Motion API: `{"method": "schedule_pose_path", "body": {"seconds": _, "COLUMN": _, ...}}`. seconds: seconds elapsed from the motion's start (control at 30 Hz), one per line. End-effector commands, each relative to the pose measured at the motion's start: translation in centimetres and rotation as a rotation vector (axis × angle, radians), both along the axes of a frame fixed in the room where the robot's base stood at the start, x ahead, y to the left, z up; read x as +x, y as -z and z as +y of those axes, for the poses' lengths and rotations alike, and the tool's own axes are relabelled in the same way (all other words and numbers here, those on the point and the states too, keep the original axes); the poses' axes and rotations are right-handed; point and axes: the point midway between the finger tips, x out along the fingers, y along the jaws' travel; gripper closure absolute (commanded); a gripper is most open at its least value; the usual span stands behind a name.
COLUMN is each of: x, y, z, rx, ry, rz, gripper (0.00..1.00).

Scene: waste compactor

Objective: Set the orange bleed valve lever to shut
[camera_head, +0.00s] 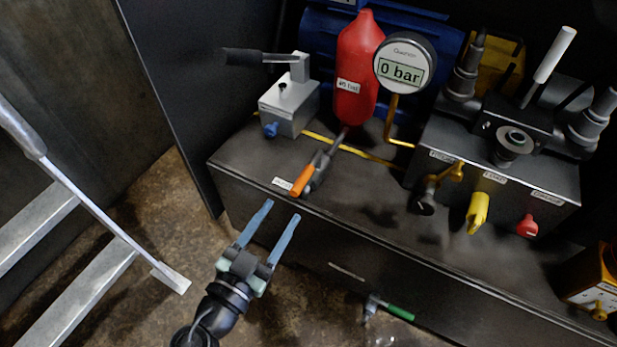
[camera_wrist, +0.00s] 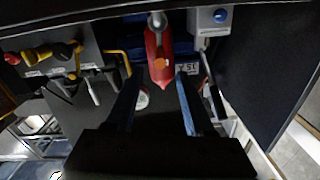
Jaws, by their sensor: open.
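The orange bleed valve lever (camera_head: 302,180) sits on top of the dark bench near its front edge, below the red cylinder (camera_head: 355,75). Its orange grip points toward the front left, with a grey valve body behind it. My gripper (camera_head: 282,211) is open and empty, just in front of the bench edge and short of the lever, apart from it. In the wrist view the blue fingers (camera_wrist: 158,76) stand wide apart. The orange lever end (camera_wrist: 161,64) appears between them, in front of the red cylinder (camera_wrist: 152,45).
A hand pump with a black handle (camera_head: 242,57) stands behind and left of the lever. The gauge (camera_head: 402,66) reads 0 bar. A valve block (camera_head: 500,165) with yellow and red knobs is at the right. A green-handled valve (camera_head: 398,312) is low on the front.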

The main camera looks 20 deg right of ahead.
Motion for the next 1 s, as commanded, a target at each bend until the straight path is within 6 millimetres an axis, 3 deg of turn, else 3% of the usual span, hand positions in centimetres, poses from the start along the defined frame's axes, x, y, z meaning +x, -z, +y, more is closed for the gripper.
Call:
{"method": "schedule_pose_path", "body": {"seconds": 0.53, "x": 6.5, "y": 0.0, "z": -7.9, "rx": 0.001, "ry": 0.002, "rz": -0.001, "gripper": 0.47}}
{"method": "schedule_pose_path", "body": {"seconds": 0.7, "x": 7.6, "y": 0.0, "z": -9.2, "rx": 0.002, "ry": 0.001, "rz": 0.001, "gripper": 0.47}}
{"method": "schedule_pose_path", "body": {"seconds": 1.0, "x": 8.0, "y": -0.1, "z": -9.5, "rx": 0.003, "ry": -0.002, "rz": 0.001, "gripper": 0.47}}
